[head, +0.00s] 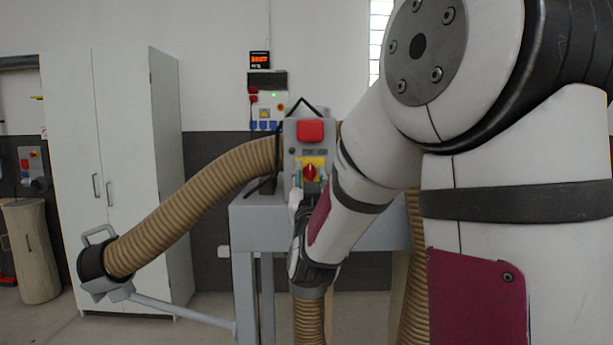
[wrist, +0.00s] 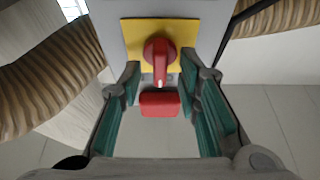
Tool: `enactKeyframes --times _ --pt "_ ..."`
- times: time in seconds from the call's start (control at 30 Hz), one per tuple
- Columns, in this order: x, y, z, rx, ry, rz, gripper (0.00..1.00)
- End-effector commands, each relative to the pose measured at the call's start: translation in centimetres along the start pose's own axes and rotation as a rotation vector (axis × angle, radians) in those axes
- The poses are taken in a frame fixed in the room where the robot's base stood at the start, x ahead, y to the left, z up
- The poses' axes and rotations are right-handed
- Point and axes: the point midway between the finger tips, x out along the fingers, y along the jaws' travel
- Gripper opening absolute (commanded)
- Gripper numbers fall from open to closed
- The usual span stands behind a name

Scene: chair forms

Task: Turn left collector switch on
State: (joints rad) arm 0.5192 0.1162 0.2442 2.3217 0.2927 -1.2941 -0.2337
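The collector switch is a red rotary knob (head: 310,172) on a yellow plate (head: 319,161), set on the front of a grey control box (head: 292,135). The wrist view shows the knob (wrist: 158,52) close up, its grip bar running roughly up and down. My gripper (wrist: 160,76) is open, with a teal-padded finger on each side of the knob in the picture. No clear contact with the knob shows. In the head view my gripper (head: 297,200) is just below and left of the knob, partly hidden by my wrist.
A large red button cover (head: 310,131) sits above the knob; a red block (wrist: 159,103) shows between the fingers. A ribbed brown hose (head: 195,205) curves left of the grey stand (head: 258,212). A white cabinet (head: 125,170) and another switch panel (head: 31,162) stand further left.

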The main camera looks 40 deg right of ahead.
Motion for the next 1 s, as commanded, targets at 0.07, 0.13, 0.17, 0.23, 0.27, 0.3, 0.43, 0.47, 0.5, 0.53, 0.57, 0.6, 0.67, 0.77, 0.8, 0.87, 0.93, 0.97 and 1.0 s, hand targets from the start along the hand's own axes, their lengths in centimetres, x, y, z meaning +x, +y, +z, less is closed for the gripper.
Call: enactKeyframes --times 0.07,0.13,0.17,0.23,0.27,0.3,0.43,0.47,0.5,0.53,0.57,0.6,0.67,0.77,0.8,0.87,0.93,0.97,1.0 --pt "0.0 0.0 0.02 0.0 0.0 0.0 0.31" --pt "-0.01 0.0 0.02 0.0 0.0 0.0 0.31" --pt "-0.01 0.0 0.02 0.0 0.0 0.0 0.26" --pt "-0.01 0.0 0.02 0.0 0.0 0.0 0.1" --pt "-0.02 0.0 0.02 0.0 0.0 0.0 0.04" --pt "-0.02 0.01 0.02 0.0 0.0 0.0 0.0" --pt "-0.01 0.02 0.01 0.0 0.0 0.001 0.0" --pt "-0.01 0.02 0.01 0.0 0.0 0.001 0.0" --pt "-0.01 0.02 0.01 0.001 0.0 0.001 0.0" --pt "-0.01 0.01 0.01 0.002 0.001 0.002 0.0" --pt "-0.01 0.01 0.02 0.005 0.001 0.003 0.0" --pt "0.0 0.0 0.02 0.009 0.001 0.005 0.0" --pt "0.01 -0.02 0.05 0.02 0.002 0.009 0.0" --pt "0.02 -0.07 0.15 0.05 0.002 0.022 0.0" --pt "0.02 -0.09 0.17 0.068 0.002 0.029 0.0" --pt "0.02 -0.16 0.16 0.099 0.004 0.041 0.0" --pt "0.02 -0.21 0.24 0.143 0.004 0.058 0.0" --pt "0.01 -0.23 0.23 0.165 0.005 0.067 0.0" --pt "0.01 -0.26 0.28 0.195 0.005 0.079 0.0"
